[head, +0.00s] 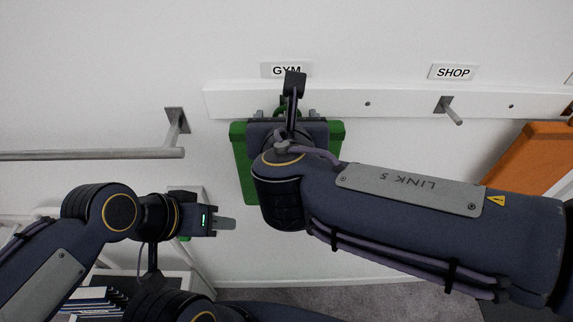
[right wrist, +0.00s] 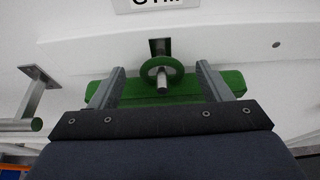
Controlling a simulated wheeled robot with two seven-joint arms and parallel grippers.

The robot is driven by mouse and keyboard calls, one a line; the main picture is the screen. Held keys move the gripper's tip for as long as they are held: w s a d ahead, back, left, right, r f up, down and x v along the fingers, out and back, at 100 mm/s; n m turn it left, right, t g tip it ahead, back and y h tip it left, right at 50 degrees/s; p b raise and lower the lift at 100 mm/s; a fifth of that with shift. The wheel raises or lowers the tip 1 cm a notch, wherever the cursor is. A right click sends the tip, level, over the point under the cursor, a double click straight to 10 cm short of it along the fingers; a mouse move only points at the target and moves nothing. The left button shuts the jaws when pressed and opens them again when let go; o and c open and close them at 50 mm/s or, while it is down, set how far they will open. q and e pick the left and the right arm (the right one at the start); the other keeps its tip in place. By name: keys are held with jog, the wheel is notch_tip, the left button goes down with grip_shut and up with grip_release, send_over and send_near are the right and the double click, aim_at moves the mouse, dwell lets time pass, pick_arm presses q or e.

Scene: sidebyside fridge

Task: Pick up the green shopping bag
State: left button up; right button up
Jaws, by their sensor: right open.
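The green shopping bag (head: 240,160) hangs on the wall under the GYM label (head: 280,70). In the right wrist view the bag's top (right wrist: 236,80) shows, with a round green handle (right wrist: 144,70) around a metal hook (right wrist: 162,84). My right gripper (right wrist: 160,78) is open, with one finger on each side of the handle and apart from it. In the head view my right arm hides most of the bag's middle. My left gripper (head: 225,223) is at the lower left of the bag, seen edge-on, so its opening cannot be told.
A white rail (head: 380,104) carries an empty hook (head: 450,110) under the SHOP label (head: 453,72). A metal bar (head: 90,154) sticks out at the left. An orange board (head: 530,160) is at the right. A rack with files (head: 95,294) stands lower left.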

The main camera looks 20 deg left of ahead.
jog(key=shift+w+d, duration=0.1)
jog(key=c, duration=1.4)
